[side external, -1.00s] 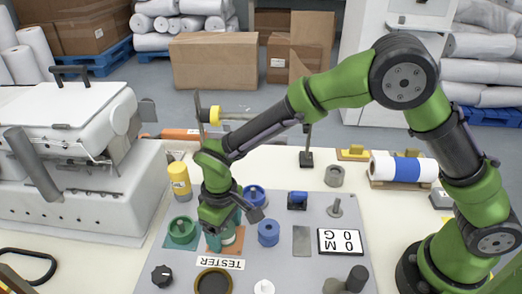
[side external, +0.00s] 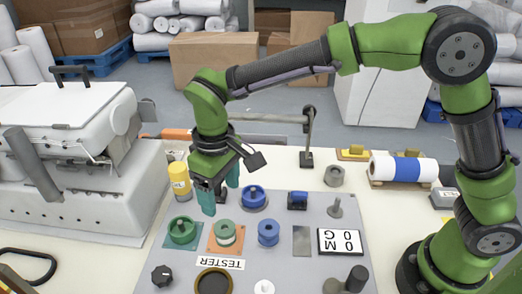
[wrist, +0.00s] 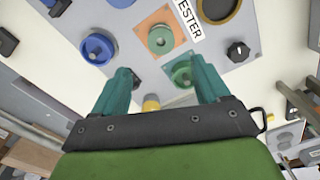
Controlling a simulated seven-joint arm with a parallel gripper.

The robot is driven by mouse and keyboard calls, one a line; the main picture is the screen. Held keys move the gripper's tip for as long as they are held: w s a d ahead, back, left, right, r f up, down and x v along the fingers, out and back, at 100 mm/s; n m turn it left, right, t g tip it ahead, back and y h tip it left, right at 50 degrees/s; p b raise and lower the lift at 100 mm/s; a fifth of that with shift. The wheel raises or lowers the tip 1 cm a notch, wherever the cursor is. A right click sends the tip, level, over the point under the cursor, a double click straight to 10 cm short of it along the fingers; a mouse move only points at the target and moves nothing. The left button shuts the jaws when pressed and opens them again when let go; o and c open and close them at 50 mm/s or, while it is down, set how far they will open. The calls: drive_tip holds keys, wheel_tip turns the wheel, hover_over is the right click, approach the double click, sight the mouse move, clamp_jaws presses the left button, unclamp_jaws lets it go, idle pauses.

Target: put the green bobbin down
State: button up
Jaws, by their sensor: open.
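The green bobbin (side external: 225,232), pale around its middle, stands upright on the orange pad (side external: 212,247) beside the TESTER label. It also shows from above in the wrist view (wrist: 161,39), with a dark hole at its centre. My gripper (side external: 221,196) is open and empty, raised above and behind the bobbin, apart from it. In the wrist view its two teal fingers (wrist: 161,76) are spread wide with nothing between the tips.
A green round holder (side external: 182,232) with a post stands left of the bobbin. A blue holder (side external: 253,198) and a blue bobbin (side external: 268,233) are to the right. A yellow can (side external: 179,179) and a black knob (side external: 162,275) are nearby.

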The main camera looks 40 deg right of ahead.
drive_tip(key=s+d+r+m+t+y, duration=0.1)
drive_tip(key=d+r+m, duration=0.1)
drive_tip(key=d+r, duration=0.5)
drive_tip(key=s+d+r+m+t+y, duration=0.1)
drive_tip(key=s+d+m+t, duration=0.5)
drive_tip(key=s+d, duration=0.7)
drive_tip(key=d+r, duration=0.1)
drive_tip(key=d, duration=0.2)
drive_tip(key=shift+r, duration=0.2)
